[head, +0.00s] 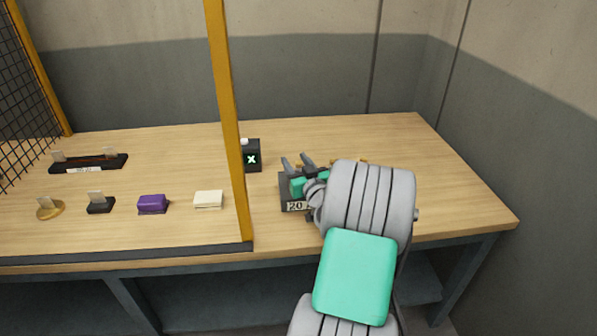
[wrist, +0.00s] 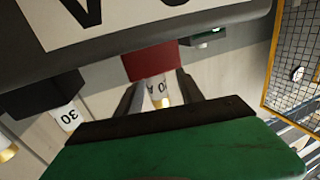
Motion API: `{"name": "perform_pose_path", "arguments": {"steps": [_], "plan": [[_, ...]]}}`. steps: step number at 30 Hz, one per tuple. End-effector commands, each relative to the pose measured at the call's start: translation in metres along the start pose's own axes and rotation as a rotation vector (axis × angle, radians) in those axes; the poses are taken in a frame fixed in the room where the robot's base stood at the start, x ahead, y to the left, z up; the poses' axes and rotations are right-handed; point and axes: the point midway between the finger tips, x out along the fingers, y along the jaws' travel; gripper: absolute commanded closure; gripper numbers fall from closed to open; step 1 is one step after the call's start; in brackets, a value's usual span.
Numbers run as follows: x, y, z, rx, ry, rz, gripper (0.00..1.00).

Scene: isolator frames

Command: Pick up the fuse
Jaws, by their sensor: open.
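The fuse (wrist: 161,91), a pale cylinder with a brass-coloured end and dark lettering I cannot fully read, shows in the middle of the wrist view against a red block (wrist: 149,62). My gripper (wrist: 160,95) is open, with one dark finger on each side of the fuse; I cannot tell whether either touches it. In the head view my gripper (head: 299,164) is over a dark block (head: 284,190) labelled 20, and my arm hides the fuse. Another pale fuse (wrist: 68,115), marked 30, shows at the left by a black block (wrist: 40,93).
A dark labelled face fills the top of the wrist view, close to the fingers. A black box (head: 252,158) with a green X stands by the yellow post (head: 228,120). Left of the post are a purple block (head: 152,204), a cream block (head: 208,200) and a long black holder (head: 105,163).

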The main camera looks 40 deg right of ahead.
Motion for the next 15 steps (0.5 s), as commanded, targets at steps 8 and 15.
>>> {"name": "perform_pose_path", "arguments": {"steps": [8,15], "plan": [[0.0064,0.0017,0.0003,0.001,0.000,0.003,0.56],[0.0061,0.0020,0.0003,0.001,0.000,0.003,0.76]]}}
